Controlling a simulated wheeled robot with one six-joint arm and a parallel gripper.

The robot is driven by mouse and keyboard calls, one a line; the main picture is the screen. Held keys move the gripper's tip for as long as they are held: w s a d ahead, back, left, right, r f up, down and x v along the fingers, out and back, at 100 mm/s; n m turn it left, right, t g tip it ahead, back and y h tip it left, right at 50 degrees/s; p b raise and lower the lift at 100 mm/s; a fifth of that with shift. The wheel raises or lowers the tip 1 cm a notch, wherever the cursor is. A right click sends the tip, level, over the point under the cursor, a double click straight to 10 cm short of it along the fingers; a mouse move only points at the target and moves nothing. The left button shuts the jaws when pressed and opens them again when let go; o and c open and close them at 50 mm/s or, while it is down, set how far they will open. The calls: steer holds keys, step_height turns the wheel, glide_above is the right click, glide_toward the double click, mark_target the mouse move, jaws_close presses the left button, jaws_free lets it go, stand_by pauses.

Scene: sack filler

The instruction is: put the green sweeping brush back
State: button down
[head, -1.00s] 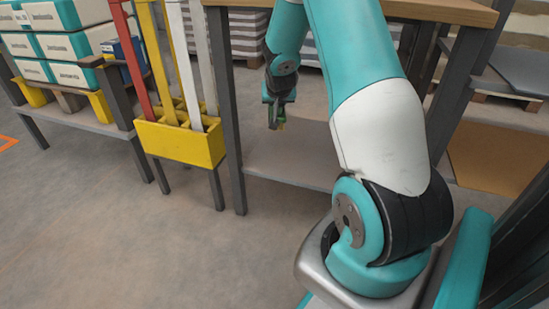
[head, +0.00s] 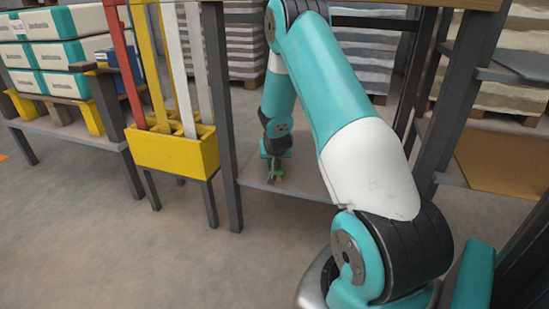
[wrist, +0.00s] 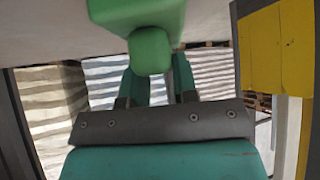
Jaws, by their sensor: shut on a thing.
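My gripper (head: 274,174) hangs at the end of the downward-reaching arm, low over the grey lower shelf (head: 306,187) of the wood-topped bench. It is shut on the green sweeping brush (head: 280,167), of which only a small green part shows in the head view. In the wrist view the brush's rounded green end (wrist: 150,48) sits in front of my gripper's two fingers (wrist: 154,88) and covers their tips. A pale grey surface lies close beyond the brush there. I cannot tell whether the brush touches the shelf. Its bristles are not clear.
Left of the bench leg (head: 221,120) stands a yellow holder (head: 172,153) with red, yellow and white upright handles. A rack with teal-and-white packs (head: 40,66) is further left. Pallet stacks (head: 360,70) stand behind. The floor in front is clear.

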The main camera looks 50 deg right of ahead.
steer(key=shift+r, duration=0.1)
steer(key=c, duration=0.9)
jaws_free()
